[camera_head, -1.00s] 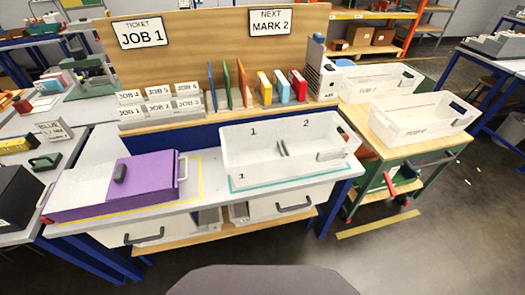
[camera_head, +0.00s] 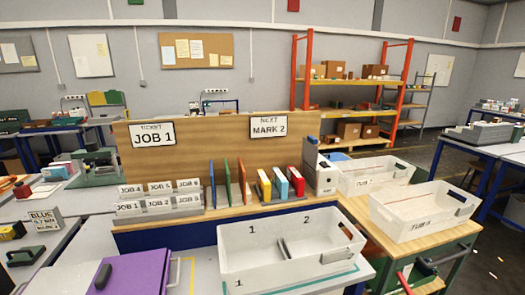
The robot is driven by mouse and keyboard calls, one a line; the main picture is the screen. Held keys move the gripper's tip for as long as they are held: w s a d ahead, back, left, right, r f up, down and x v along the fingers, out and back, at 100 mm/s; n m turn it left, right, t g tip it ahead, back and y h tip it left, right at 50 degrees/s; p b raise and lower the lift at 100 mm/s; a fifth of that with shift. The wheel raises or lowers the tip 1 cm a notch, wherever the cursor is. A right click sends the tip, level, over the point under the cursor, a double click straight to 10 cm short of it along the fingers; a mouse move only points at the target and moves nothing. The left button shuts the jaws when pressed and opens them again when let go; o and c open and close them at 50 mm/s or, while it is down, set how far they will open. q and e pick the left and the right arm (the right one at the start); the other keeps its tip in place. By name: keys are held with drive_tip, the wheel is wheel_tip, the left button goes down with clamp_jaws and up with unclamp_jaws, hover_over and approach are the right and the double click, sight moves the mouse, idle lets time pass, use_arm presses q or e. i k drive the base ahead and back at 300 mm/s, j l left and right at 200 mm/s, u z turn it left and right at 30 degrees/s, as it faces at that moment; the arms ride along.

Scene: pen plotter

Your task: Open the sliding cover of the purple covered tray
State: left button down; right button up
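The purple covered tray (camera_head: 134,276) sits on the workbench at the lower left of the head view, cut off by the bottom edge. A dark handle (camera_head: 103,276) stands on its purple cover, and a pale handle shows at its right end. A white or grey area lies to the left of the purple part; I cannot tell how far the cover is slid. Neither of my grippers shows in the view.
A white bin (camera_head: 290,246) marked 1 and 2 stands right of the tray. Behind are job ticket holders (camera_head: 158,198), coloured upright boards and a wooden back panel (camera_head: 215,160). Two white tubs (camera_head: 424,210) stand on a cart at the right.

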sight(137, 273)
drive_tip(key=u, duration=1.3)
drive_tip(key=j+z, duration=0.2)
